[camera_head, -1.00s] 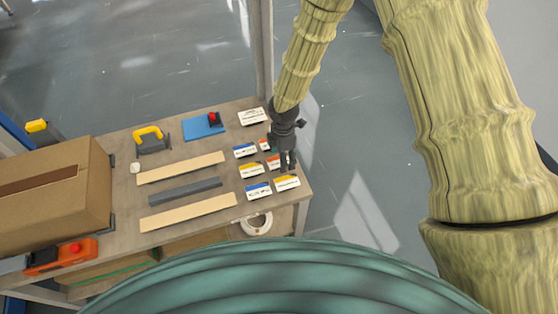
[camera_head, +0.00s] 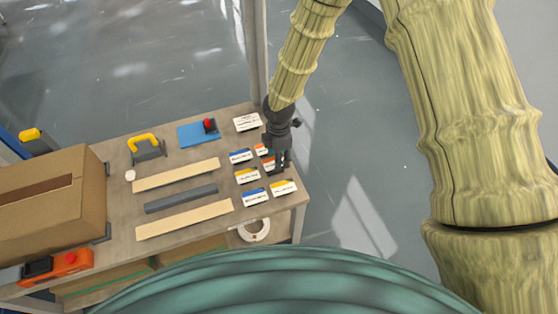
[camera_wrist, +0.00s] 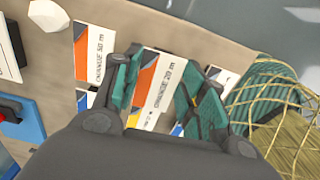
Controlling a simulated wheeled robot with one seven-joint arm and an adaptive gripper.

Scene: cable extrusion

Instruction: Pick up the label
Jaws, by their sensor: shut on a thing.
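The orange-and-white label reading "ORANGE 20 m" (camera_wrist: 157,80) is between the fingers of my gripper (camera_wrist: 165,92) in the wrist view. The fingers are shut on it, one on each side. In the head view my gripper (camera_head: 279,166) is over the right end of the workbench, with the label largely hidden by it. I cannot tell whether the label is clear of the bench top. A second orange label, reading "ORANGE 50 m" (camera_wrist: 90,50), lies just left of my gripper in the wrist view.
Blue (camera_head: 241,156) and yellow (camera_head: 247,176) labels lie close by on the workbench (camera_head: 120,215). Wooden strips (camera_head: 178,173), a grey bar (camera_head: 181,198), a blue plate (camera_head: 198,135) and a cardboard box (camera_head: 60,205) are further left. A white roll (camera_head: 254,231) is below the bench edge.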

